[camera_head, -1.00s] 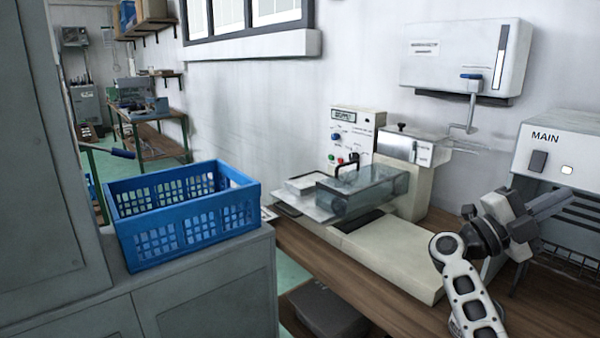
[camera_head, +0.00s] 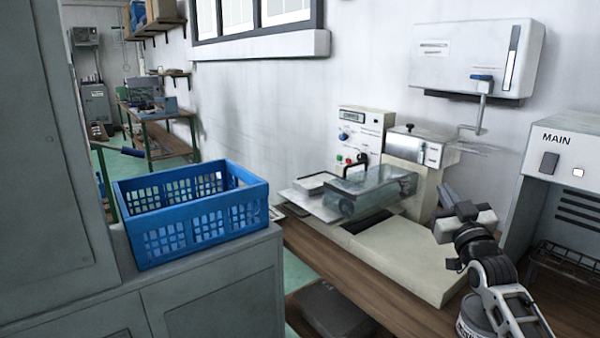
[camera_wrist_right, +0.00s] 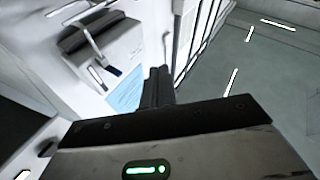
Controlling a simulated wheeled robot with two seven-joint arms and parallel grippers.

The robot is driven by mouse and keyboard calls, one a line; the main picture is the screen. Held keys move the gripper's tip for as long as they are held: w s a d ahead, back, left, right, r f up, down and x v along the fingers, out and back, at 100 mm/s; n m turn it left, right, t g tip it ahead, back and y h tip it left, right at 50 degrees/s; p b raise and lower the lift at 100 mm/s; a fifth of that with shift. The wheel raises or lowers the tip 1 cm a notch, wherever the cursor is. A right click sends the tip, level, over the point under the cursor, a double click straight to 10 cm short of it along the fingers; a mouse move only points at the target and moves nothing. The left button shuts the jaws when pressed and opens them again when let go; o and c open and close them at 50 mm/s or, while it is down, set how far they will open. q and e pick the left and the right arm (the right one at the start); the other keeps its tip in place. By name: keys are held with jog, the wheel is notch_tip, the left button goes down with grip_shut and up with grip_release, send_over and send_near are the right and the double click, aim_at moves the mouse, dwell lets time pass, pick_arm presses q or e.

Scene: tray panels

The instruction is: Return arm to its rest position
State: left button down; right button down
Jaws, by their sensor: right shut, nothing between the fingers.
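My right gripper (camera_head: 447,195) is raised over the right end of the workbench, between the cream machine and the white MAIN panel box. Its black fingers (camera_wrist_right: 157,86) are shut together with nothing between them in the right wrist view. My white and black right arm comes in from the lower right in the head view. My left gripper and arm are not in view.
The cream machine (camera_head: 415,255) with a clear cover stands on the wooden bench (camera_head: 330,265). The MAIN panel box (camera_head: 568,150) is right of the gripper. A lever-fitted wall box (camera_head: 470,60) hangs above. A blue crate (camera_head: 200,235) sits on a grey cabinet at left.

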notch_tip(320, 180, down, 8)
jog(key=d+g+h, duration=0.2)
jog(key=d+g, duration=0.1)
jog(key=g, duration=0.2)
jog(key=s+a+f, duration=0.3)
jog(key=f, duration=0.2)
jog(key=s+a+f+g+y, duration=0.1)
jog(key=s+a+f, duration=0.2)
jog(key=f, duration=0.2)
jog(key=s+a+f+g, duration=0.1)
jog(key=s+a+f, duration=0.1)
jog(key=f, duration=0.3)
jog(key=shift+s+a+n+y, duration=0.2)
jog(key=shift+s, duration=0.25)
jog(key=shift+s+a+n+y, duration=0.2)
jog(key=shift+s, duration=0.25)
jog(key=s+a+f+g+y, duration=0.1)
jog(key=s+a+f, duration=0.2)
jog(key=s, duration=0.6)
jog(key=s+a+f+g+y, duration=0.1)
jog(key=s+a+f, duration=0.2)
jog(key=s, duration=0.6)
jog(key=s+a+f+g+y, duration=0.1)
jog(key=s+a+f+g, duration=0.1)
jog(key=s+a, duration=0.4)
jog(key=s+f, duration=0.1)
jog(key=s, duration=0.2)
jog(key=shift+s+f+m, duration=0.15)
jog(key=shift+s+m, duration=0.05)
jog(key=shift+m, duration=0.2)
